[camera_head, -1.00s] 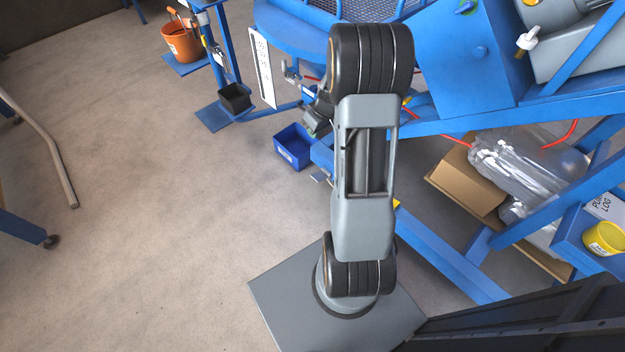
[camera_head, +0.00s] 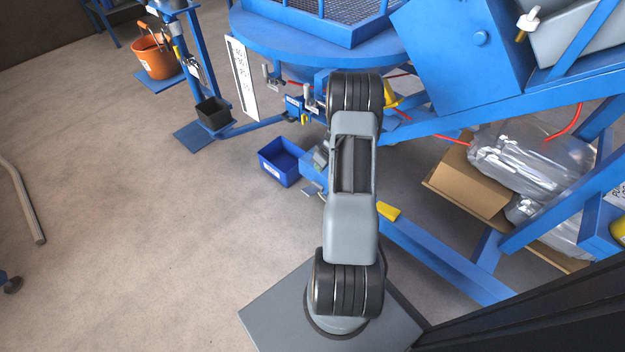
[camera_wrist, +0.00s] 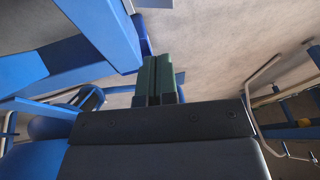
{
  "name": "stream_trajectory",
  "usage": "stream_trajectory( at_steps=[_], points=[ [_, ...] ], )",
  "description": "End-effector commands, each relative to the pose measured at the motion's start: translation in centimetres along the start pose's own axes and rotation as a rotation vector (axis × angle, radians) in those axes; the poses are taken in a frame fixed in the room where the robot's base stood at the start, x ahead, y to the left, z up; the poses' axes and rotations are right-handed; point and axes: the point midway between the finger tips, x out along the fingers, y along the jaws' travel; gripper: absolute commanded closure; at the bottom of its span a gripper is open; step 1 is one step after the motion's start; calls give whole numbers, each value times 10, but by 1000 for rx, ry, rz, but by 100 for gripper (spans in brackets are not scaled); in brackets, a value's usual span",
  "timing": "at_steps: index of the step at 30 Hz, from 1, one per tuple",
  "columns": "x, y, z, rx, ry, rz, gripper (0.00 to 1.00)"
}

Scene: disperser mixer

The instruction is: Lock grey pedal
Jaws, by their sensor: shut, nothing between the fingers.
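A small grey plate (camera_head: 312,190), which looks like the grey pedal, shows low beside the blue frame, just left of my arm in the head view. Its position, locked or not, cannot be made out. My gripper (camera_wrist: 158,80) shows in the wrist view with its two dark green fingers together and nothing between them. A small grey piece (camera_wrist: 180,77) shows just right of the fingertips; I cannot tell whether it is the pedal or whether they touch. In the head view my arm hides most of the gripper.
A blue bin (camera_head: 281,162) stands on the floor left of the grey plate. A yellow pedal-like piece (camera_head: 388,211) sits on the blue frame beam (camera_head: 440,258) to the right. A cardboard box (camera_head: 467,182) lies under the machine.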

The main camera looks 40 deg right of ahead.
Motion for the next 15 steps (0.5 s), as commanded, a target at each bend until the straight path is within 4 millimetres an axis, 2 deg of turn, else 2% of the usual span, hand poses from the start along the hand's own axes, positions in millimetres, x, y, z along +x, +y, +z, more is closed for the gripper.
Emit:
stream_trajectory(
  at_steps=[15],
  points=[
    [93, -1, 0, -4, -2, -2, 100]
  ],
)
